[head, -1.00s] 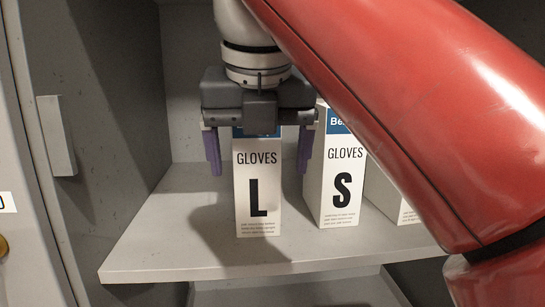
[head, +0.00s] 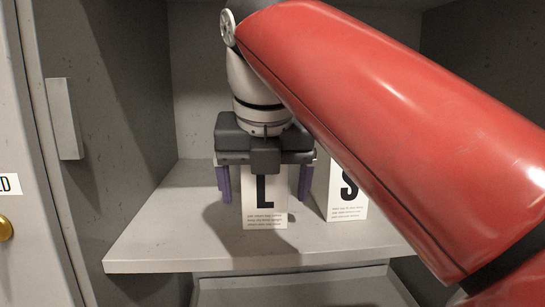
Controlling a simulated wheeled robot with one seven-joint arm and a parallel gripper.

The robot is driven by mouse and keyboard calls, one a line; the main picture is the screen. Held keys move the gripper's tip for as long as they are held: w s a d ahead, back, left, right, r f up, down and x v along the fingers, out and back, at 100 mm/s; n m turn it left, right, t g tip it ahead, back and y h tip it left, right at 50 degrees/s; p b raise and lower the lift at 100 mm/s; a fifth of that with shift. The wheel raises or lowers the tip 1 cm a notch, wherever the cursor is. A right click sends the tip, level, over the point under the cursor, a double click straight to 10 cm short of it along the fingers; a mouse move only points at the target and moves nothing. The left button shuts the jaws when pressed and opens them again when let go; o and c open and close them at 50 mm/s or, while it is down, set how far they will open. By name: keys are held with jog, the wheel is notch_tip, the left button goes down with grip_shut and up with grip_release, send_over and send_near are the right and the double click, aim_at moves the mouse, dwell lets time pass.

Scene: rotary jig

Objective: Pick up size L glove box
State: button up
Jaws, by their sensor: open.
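The size L glove box (head: 265,211) is white with a black "L" and stands upright on the cabinet shelf. Its upper part is hidden behind my gripper. My gripper (head: 264,190) points down over the box and is open, with one purple finger on the left of the box and one on its right. A small gap shows between the left finger and the box.
The size S glove box (head: 346,202) stands just right of the L box, close to my right finger. My red arm covers the right side. The grey shelf (head: 160,240) is bare on the left.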

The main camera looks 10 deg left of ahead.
jog(key=shift+f, duration=0.25)
jog(key=c, duration=1.3)
jog(key=shift+r, duration=0.1)
